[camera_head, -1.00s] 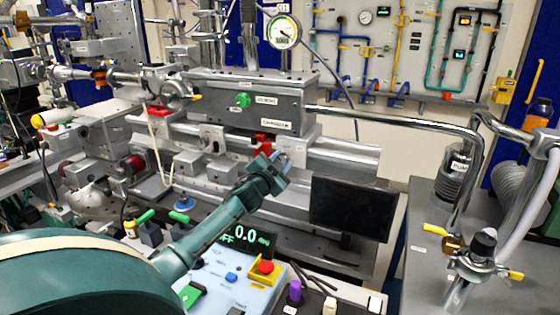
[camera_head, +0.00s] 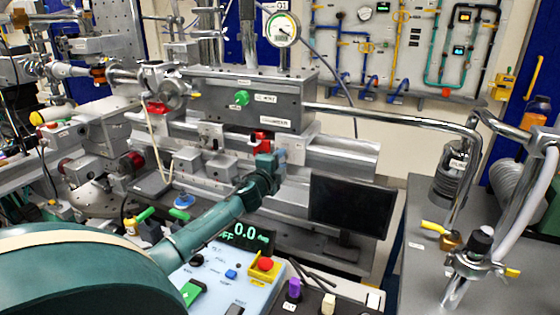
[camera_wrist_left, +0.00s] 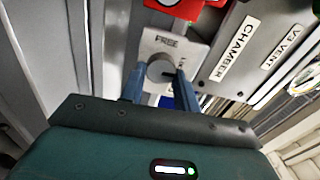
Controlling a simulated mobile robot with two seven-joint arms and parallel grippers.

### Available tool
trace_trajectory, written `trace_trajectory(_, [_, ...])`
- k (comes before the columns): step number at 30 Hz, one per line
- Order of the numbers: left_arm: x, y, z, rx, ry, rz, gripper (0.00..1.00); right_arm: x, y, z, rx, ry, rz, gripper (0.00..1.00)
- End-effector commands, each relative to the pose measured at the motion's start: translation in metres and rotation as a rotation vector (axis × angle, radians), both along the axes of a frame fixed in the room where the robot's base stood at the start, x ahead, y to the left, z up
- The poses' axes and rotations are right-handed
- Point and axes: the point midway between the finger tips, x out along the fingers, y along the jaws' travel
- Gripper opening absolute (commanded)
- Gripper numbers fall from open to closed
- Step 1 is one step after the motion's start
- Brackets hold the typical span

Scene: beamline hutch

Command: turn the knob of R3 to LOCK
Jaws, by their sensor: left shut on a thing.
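A round grey knob (camera_wrist_left: 160,69) stands on a pale plate (camera_wrist_left: 179,44) that reads FREE, in the left wrist view. A dark mark shows on the knob's right side; a LOCK label is not readable. My left gripper (camera_wrist_left: 160,82) is shut on the knob, one blue finger on each side. In the head view my left gripper (camera_head: 279,158) is at the rail below the red part (camera_head: 262,143), and hides the knob there. I cannot read an R3 label. My right gripper is not in view.
The grey chamber box (camera_head: 225,98) is above the gripper, with a CHAMBER label (camera_wrist_left: 235,47). A dark monitor (camera_head: 351,208) stands close to the right. A control box with a red button (camera_head: 265,265) lies below my left arm.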

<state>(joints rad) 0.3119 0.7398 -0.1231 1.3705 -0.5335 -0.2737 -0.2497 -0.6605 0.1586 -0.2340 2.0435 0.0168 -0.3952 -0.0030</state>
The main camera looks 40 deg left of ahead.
Motion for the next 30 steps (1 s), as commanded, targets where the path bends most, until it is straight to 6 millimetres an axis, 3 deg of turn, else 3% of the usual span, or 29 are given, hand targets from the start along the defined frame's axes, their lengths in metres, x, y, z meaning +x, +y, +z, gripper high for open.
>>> trace_trajectory(21, [-0.0001, -0.0001, -0.001, 0.07, 0.023, 0.0, 0.08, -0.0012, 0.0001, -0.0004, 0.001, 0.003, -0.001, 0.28])
trace_trajectory(22, [-0.0001, -0.0001, -0.001, 0.07, 0.023, 0.0, 0.34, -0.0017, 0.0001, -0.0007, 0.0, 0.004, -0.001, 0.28])
trace_trajectory(30, [-0.0001, 0.0, -0.0007, 0.068, 0.023, 0.0, 0.53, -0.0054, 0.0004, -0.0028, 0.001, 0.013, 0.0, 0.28])
